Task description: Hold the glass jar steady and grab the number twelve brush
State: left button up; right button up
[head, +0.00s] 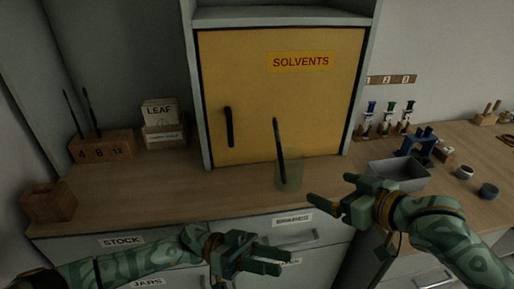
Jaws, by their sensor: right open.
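The glass jar (290,180) stands upright on the wooden counter in front of the yellow cabinet, greenish and see-through. A dark brush (278,138) stands in it, slightly tilted, its upper end well above the rim; no number is readable on it. My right gripper (328,189) is open and empty, to the right of the jar and a little nearer, not touching it. My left gripper (284,264) is in front of the counter, below the jar in the picture, with its fingers apart and nothing between them.
A wooden block (101,148) marked 4, 8, 12 holds two thin brushes at the 4 and 8 end. A wooden box (48,202) sits at left, a grey tray (398,174) at right. The yellow SOLVENTS door (270,95) is shut. The counter left of the jar is clear.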

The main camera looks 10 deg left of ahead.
aim_at(275, 123)
pick_arm(q)
jog(key=s+a+r+m+g+y, duration=0.2)
jog(key=s+r+m+g+y, duration=0.1)
jog(key=s+r+g+y, duration=0.25)
pick_arm(e)
jog(key=x, duration=1.6)
jog(key=shift+w, duration=0.1)
pick_arm(q)
jog(key=w+a+r+n+t+y, duration=0.1)
jog(key=w+r+t+y, duration=0.2)
jog(key=w, duration=0.6)
jog(key=w+a+r+n+t+y, duration=0.1)
jog(key=w+r+t+y, duration=0.2)
jog(key=w, duration=0.6)
jog(key=w+a+r+n+t+y, duration=0.2)
jog(key=w+r+t, duration=0.4)
jog(key=w, duration=0.3)
jog(key=shift+r+y, duration=0.3)
jog(key=shift+y, duration=0.55)
jog(key=shift+t, duration=0.25)
